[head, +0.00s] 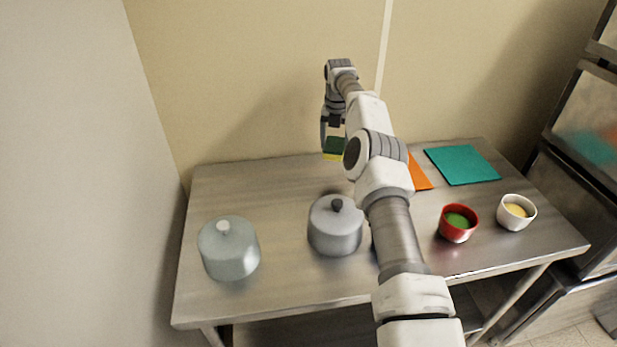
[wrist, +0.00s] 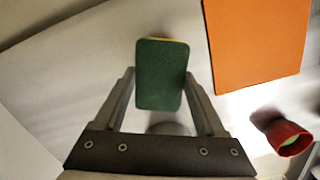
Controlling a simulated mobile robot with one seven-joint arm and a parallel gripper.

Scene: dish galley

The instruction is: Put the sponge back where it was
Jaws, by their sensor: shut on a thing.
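The sponge (head: 334,148), green on top with a yellow layer beneath, is held in my gripper (head: 333,142) above the back part of the steel table. In the wrist view the sponge's green face (wrist: 161,75) sits between the two fingers of my gripper (wrist: 160,80), which are shut on it. An orange mat (head: 417,174) lies on the table to the right, partly hidden by my arm; it also shows in the wrist view (wrist: 258,40). A teal mat (head: 462,164) lies farther right.
On the steel table (head: 275,183) stand a pale lidded pot (head: 229,250), a grey lidded pot (head: 335,228), a red bowl (head: 458,224) with green contents and a white bowl (head: 515,213) with yellowish contents. The back left of the table is bare. A metal rack stands at the right.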

